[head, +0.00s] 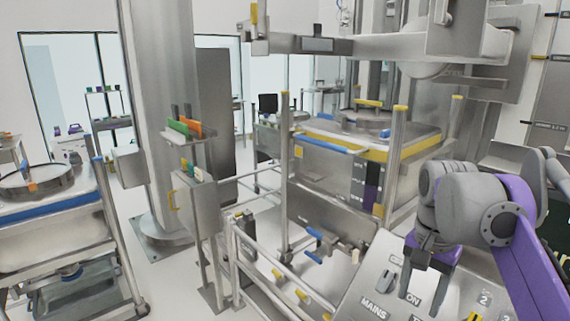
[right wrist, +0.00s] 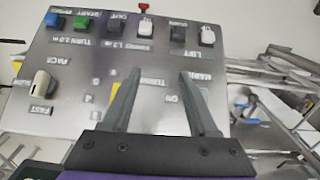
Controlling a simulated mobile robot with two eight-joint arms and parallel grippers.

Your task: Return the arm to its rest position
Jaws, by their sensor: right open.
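My right arm, purple and grey, comes in from the right in the head view. Its gripper (head: 422,286) is over the sloped grey control panel (head: 365,275), which carries labels such as MAINS and ON. In the right wrist view the two fingers of the gripper (right wrist: 158,76) are spread apart with nothing between them. The panel (right wrist: 75,65) lies behind them there, its labels upside down. I cannot tell whether the fingertips touch the panel. My left arm is not in view.
The panel has a blue button (right wrist: 51,17), a green button (right wrist: 83,24) and white switches. A steel bin (head: 325,160) with yellow and blue edging stands in the lifting frame beyond the rails. A steel column (head: 160,110) stands left of centre, and another bin cart (head: 60,225) at far left.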

